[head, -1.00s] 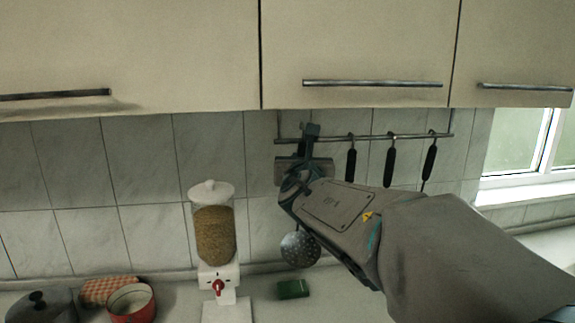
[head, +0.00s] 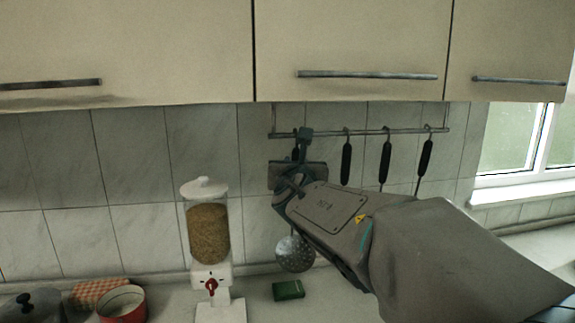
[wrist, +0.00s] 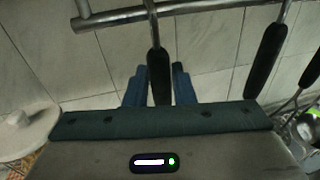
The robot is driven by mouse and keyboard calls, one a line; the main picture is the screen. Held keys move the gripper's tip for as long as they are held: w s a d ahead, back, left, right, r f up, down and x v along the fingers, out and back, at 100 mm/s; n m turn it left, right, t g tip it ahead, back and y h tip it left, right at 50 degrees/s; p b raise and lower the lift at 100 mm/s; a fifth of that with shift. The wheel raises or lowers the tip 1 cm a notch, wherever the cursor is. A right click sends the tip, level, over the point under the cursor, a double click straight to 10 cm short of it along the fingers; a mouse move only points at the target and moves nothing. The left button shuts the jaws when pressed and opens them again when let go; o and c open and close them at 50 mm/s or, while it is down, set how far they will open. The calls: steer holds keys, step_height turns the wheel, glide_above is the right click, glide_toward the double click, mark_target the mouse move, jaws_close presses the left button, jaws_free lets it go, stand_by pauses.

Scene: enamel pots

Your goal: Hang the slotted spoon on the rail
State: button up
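The slotted spoon (head: 295,254) hangs upright from my gripper (head: 300,165), its round perforated head below. The metal rail (head: 375,132) runs along the tiled wall under the cupboards. In the wrist view the spoon's upper metal end crosses the left part of the rail (wrist: 112,18). I cannot tell whether its hook rests on the rail. The gripper hides the middle of the spoon.
Several black-handled utensils hang to the right, the nearest (head: 346,163) close to my gripper. Cupboards (head: 350,45) overhang the rail. Below stand a cereal dispenser (head: 208,232), a green box (head: 288,290) and a red pot (head: 122,306). The wall left of the rail is clear.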

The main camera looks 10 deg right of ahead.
steer(key=shift+o, duration=1.2)
steer(key=s+a, duration=0.2)
steer(key=s, duration=1.1)
steer(key=s+d+f+m+g+h, duration=0.2)
steer(key=s+d+f+m+g, duration=0.15)
steer(key=f+m, duration=0.5)
steer(key=s+d+f+m+g+h, duration=0.1)
steer(key=s+d+f+m+g, duration=0.3)
steer(key=m, duration=0.7)
steer(key=s+a+f+m+g+y, duration=0.2)
steer(key=s+f+m+g+y, duration=0.1)
steer(key=f+m, duration=0.4)
steer(key=s+a+f+m+g+y, duration=0.3)
steer(key=s+f+m+g, duration=0.1)
steer(key=s+f+m, duration=0.2)
steer(key=shift+s+a+f+m, duration=0.15)
steer(key=shift+s+f+m, duration=0.1)
steer(key=shift+f+m, duration=0.45)
